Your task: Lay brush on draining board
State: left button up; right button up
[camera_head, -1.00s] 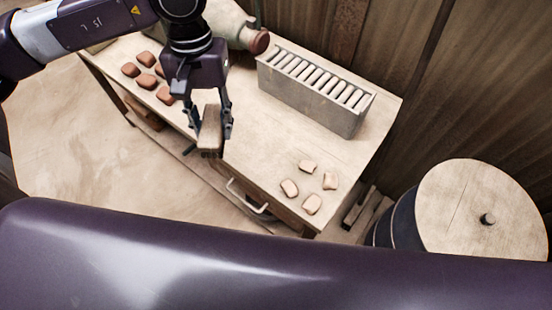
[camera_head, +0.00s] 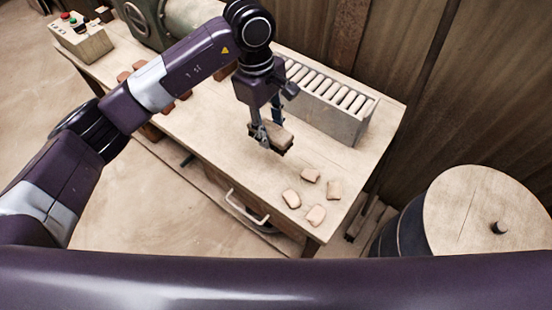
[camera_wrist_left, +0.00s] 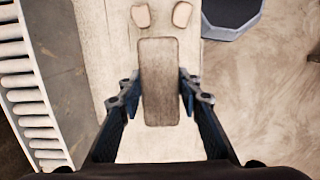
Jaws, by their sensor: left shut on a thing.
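The brush (camera_head: 272,136) is a block with a brown wooden back and a dark underside. My left gripper (camera_head: 267,133) is shut on it, one finger on each long side, and holds it over the workbench, between the slatted grey rack and several pale pieces. In the left wrist view the brush (camera_wrist_left: 158,82) lies lengthwise between the fingertips (camera_wrist_left: 159,92). Its underside is hidden there. I cannot tell which surface is the draining board; the grey rack (camera_head: 338,122) with a row of pale slats stands at the bench's back edge. My right gripper is out of view.
Several pale pieces (camera_head: 316,215) lie at the near right end of the workbench (camera_head: 215,150). Reddish pieces (camera_head: 124,76) lie at left, partly behind my arm. A green machine (camera_head: 180,18) and a button box (camera_head: 82,38) stand further left. A lidded barrel (camera_head: 478,215) stands right.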

pick_arm(q)
jog(key=p, duration=0.2)
send_near(273, 167)
jog(key=f, duration=0.3)
jog(key=d+f, duration=0.1)
jog(key=f, duration=0.1)
jog(key=shift+s, duration=0.3)
jog(key=shift+f, duration=0.3)
jog(key=shift+a, duration=0.1)
jog(key=shift+b, duration=0.3)
jog(key=shift+f, duration=0.2)
jog(key=o, duration=1.2)
jog(key=shift+r, duration=0.15)
